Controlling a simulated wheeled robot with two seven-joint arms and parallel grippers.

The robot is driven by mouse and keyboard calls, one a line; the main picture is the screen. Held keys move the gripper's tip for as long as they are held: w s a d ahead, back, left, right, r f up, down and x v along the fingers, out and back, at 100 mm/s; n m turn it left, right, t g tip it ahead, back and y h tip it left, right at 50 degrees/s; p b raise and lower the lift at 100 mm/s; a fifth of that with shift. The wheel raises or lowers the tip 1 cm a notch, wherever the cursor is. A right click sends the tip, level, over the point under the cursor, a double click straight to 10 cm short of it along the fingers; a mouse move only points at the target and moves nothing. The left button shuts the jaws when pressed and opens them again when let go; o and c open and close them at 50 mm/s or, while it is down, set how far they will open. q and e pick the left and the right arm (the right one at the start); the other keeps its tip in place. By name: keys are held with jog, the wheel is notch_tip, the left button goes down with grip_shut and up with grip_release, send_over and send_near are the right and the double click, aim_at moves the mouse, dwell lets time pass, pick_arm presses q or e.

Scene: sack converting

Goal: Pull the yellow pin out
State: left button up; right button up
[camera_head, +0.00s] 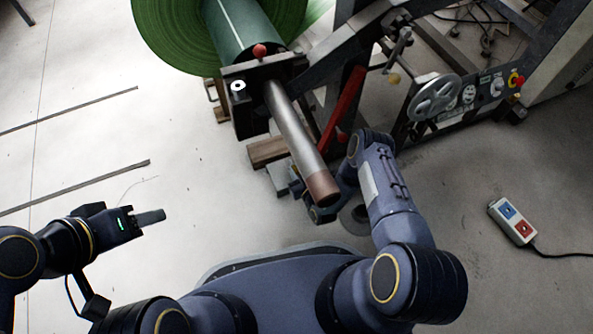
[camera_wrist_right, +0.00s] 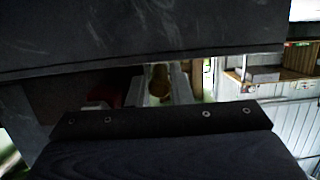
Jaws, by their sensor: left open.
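A small yellow knob (camera_head: 393,78), which looks like the pin, sits on the machine frame just left of the handwheel. In the right wrist view a dull yellow-brown rounded thing (camera_wrist_right: 159,82) shows through a narrow gap between dark parts; I cannot tell if it is the same knob. My left gripper (camera_head: 152,217) is open and empty over bare floor at the left, well away from the machine. My right gripper (camera_head: 297,188) is mostly hidden beside and under the roller tube's end. Its fingertips do not show clearly, and neither does anything held.
The steel roller tube (camera_head: 294,128) with a copper-coloured end sticks out towards me from the green roll (camera_head: 175,35). A red lever (camera_head: 343,108) and a handwheel (camera_head: 434,97) stand to its right. A corded button box (camera_head: 513,221) lies on the floor.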

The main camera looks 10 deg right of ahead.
jog(key=o, duration=0.5)
jog(key=shift+d, duration=0.1)
jog(key=p+v, duration=0.3)
jog(key=v, duration=0.5)
jog(key=shift+w+a, duration=0.1)
jog(key=shift+a, duration=0.1)
